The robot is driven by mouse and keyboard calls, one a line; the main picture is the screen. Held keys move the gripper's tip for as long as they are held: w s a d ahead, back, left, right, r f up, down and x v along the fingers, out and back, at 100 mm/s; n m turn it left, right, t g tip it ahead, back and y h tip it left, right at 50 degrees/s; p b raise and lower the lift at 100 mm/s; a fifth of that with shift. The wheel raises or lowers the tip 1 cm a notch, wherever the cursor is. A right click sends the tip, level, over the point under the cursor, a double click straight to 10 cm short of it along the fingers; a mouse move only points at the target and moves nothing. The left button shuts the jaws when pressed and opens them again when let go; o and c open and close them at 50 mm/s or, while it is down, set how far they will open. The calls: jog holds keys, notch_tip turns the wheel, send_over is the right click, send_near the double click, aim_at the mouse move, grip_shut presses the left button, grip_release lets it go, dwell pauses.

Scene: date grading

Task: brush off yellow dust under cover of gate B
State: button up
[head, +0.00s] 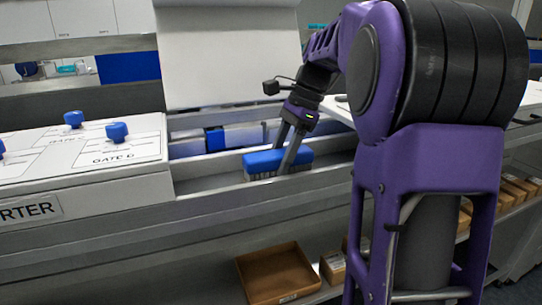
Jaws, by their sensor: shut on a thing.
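My gripper (290,150) reaches down into an opened bay of the long sorter. It is shut on a blue brush (263,162) with dark bristles, which sits low in the bay's channel. I cannot tell whether the bristles touch the channel floor (215,184). A large white cover (228,58) stands raised behind the bay. The closed white panel (120,143) to the left has blue knobs and lettering that seems to read GATE, with an unclear last letter. No yellow dust is discernible. My arm hides the right part of the bay.
The sorter's front rail (130,215) runs along the near side of the bay. A blue knob (117,131) sticks up left of it. Below, an open brown box (276,273) and smaller cartons (333,265) stand on a shelf.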

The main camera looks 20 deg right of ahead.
aim_at(245, 158)
jog(key=shift+d+p, duration=0.5)
jog(key=shift+d, duration=0.9)
jog(key=shift+a+f, duration=0.1)
jog(key=shift+a, duration=1.35)
jog(key=shift+a, duration=4.1)
jog(key=shift+d, duration=5.6)
jog(key=shift+a, duration=1.55)
jog(key=shift+a, duration=2.85)
jog(key=shift+a+f, duration=0.1)
jog(key=shift+a, duration=1.1)
